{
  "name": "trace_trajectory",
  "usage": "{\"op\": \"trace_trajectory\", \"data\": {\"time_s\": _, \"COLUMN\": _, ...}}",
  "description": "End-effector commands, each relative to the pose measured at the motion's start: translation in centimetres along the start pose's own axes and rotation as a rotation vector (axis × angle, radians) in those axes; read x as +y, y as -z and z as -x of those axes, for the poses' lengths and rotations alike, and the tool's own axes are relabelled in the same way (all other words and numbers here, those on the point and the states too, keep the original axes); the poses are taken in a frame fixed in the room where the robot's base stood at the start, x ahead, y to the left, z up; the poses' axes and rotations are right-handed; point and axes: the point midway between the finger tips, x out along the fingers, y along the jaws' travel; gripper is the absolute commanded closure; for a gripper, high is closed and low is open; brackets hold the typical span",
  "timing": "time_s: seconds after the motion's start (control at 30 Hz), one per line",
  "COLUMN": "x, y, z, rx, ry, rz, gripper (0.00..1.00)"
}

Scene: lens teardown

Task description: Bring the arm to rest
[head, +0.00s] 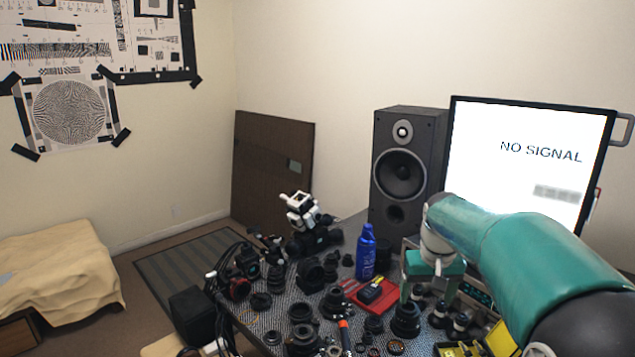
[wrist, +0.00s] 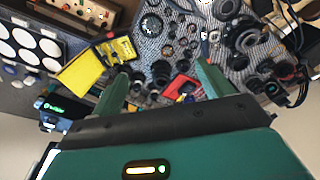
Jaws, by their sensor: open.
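My teal arm reaches in from the right side of the head view and bends down over the cluttered table (head: 262,322). My gripper (head: 428,297) points down above the table's right part, in front of the monitor. In the wrist view, my gripper (wrist: 160,82) shows two teal fingers spread wide apart with nothing held between them. Lens parts lie beyond the fingertips. The head view does not clearly show how high the fingertips are above the table.
A blue bottle (head: 366,252) and red tray (head: 371,293) stand left of my gripper. A black speaker (head: 406,165) and lit monitor (head: 527,160) stand behind. Several lenses crowd the table. A yellow case (wrist: 121,50) lies near the left finger in the wrist view.

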Motion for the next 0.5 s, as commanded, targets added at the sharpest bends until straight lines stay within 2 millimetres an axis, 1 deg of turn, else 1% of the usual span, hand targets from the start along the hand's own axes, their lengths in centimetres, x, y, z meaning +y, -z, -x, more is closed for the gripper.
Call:
{"op": "trace_trajectory", "data": {"time_s": 0.03, "x": -0.6, "y": -1.6, "z": 1.5, "rx": 0.024, "ry": -0.001, "rz": 0.003, "gripper": 0.22}}
{"op": "trace_trajectory", "data": {"time_s": 0.17, "x": -2.0, "y": -5.5, "z": 4.0, "rx": 0.076, "ry": 0.0, "rz": 0.011, "gripper": 0.22}}
{"op": "trace_trajectory", "data": {"time_s": 0.2, "x": -2.4, "y": -6.8, "z": 4.6, "rx": 0.091, "ry": 0.0, "rz": 0.013, "gripper": 0.22}}
{"op": "trace_trajectory", "data": {"time_s": 0.33, "x": -3.5, "y": -11.0, "z": 6.2, "rx": 0.144, "ry": 0.003, "rz": 0.019, "gripper": 0.22}}
{"op": "trace_trajectory", "data": {"time_s": 0.5, "x": -4.7, "y": -16.5, "z": 7.2, "rx": 0.212, "ry": 0.009, "rz": 0.029, "gripper": 0.22}}
